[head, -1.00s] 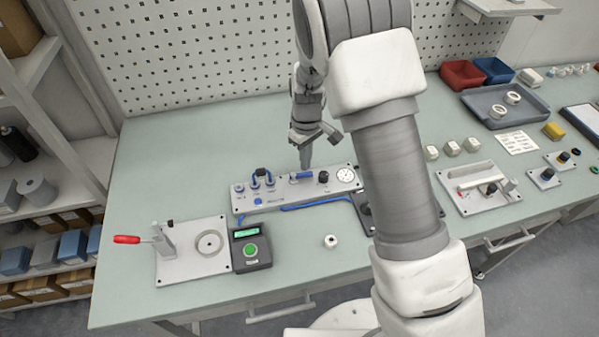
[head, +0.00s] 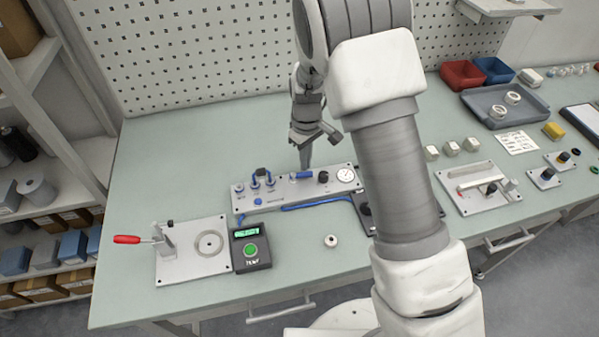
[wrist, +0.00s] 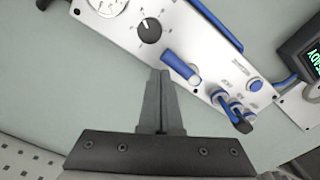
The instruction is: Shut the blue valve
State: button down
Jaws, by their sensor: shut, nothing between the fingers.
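The blue valve is a short blue lever (head: 301,175) on the grey panel (head: 272,201). In the wrist view the lever (wrist: 176,65) lies roughly along the panel's length, with its pale round pivot at the lower right end. My gripper (head: 306,165) is shut and empty, pointing down at the panel's far edge behind the lever. In the wrist view the closed fingertips (wrist: 160,74) are just to the left of the lever; I cannot tell whether they touch it.
The panel also has a black knob (wrist: 148,26), a dial gauge (head: 345,175) and blue hose fittings (head: 262,180). A control box with a green button (head: 251,250) and a plate with a red-handled clamp (head: 127,239) stand left. The table behind the panel is clear.

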jog(key=shift+f+b, duration=0.65)
jog(key=shift+f, duration=0.2)
jog(key=shift+r, duration=0.15)
jog(key=shift+r, duration=0.25)
dwell(0.5)
jog(key=shift+s+d, duration=0.1)
jog(key=shift+s, duration=0.5)
jog(key=shift+s+d, duration=0.2)
jog(key=shift+s, duration=0.15)
